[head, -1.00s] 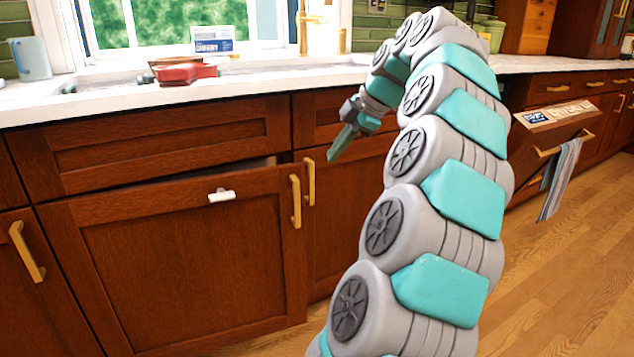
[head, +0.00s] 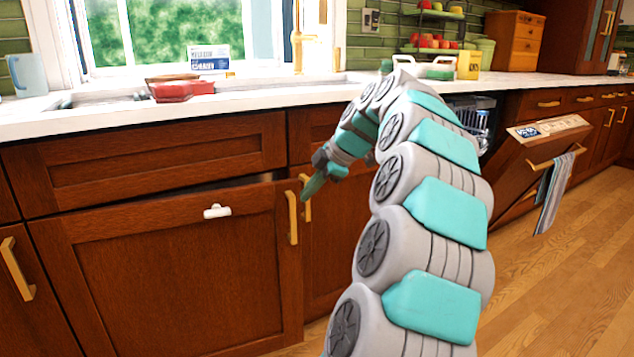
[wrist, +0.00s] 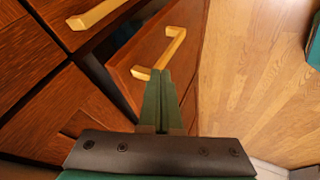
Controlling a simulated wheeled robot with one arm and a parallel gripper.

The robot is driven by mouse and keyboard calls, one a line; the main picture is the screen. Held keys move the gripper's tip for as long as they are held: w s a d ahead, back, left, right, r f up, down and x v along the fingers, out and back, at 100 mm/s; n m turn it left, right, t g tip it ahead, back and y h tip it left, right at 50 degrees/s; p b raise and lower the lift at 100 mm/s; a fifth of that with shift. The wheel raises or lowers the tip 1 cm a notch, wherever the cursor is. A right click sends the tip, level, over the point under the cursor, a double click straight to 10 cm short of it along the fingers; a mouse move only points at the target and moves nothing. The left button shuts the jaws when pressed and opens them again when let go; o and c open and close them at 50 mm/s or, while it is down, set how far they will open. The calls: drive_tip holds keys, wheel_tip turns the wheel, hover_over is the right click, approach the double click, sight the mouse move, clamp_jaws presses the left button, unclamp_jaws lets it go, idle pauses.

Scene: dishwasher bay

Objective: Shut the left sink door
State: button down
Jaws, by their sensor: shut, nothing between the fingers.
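The left sink door (head: 170,275) is a brown wooden panel standing slightly ajar. A dark gap shows along its top edge, and a small white fitting sits near that edge. Its brass handle (head: 292,217) is upright at its right side. In the wrist view the ajar door (wrist: 150,62) and its handle (wrist: 174,42) lie just beyond the fingers. My gripper (head: 307,196) is shut and empty, its green fingertips beside the two sink door handles. In the wrist view my fingertips (wrist: 159,73) appear at the handle's lower end; I cannot tell whether they touch.
The right sink door (head: 335,235) looks shut, with its own brass handle (head: 305,190). The counter (head: 270,95) runs above, with a red dish (head: 180,90) near the sink. The dishwasher door (head: 545,150) hangs partly open at right, with a towel. The wooden floor (head: 560,280) is clear.

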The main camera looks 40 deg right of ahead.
sight(296, 188)
drive_tip(key=shift+w+d, duration=0.25)
drive_tip(key=shift+w, duration=0.4)
drive_tip(key=shift+w+d, duration=0.25)
drive_tip(key=shift+w, duration=0.35)
drive_tip(key=shift+w+d, duration=0.25)
drive_tip(key=shift+w, duration=0.4)
drive_tip(key=shift+w, duration=0.1)
drive_tip(key=shift+w+d+p, duration=0.3)
drive_tip(key=shift+w, duration=0.2)
drive_tip(key=w, duration=0.1)
drive_tip(key=w+d, duration=0.1)
drive_tip(key=w, duration=0.1)
drive_tip(key=shift+w+d+p, duration=0.2)
drive_tip(key=shift+w+p, duration=0.1)
drive_tip(key=shift+f, duration=0.1)
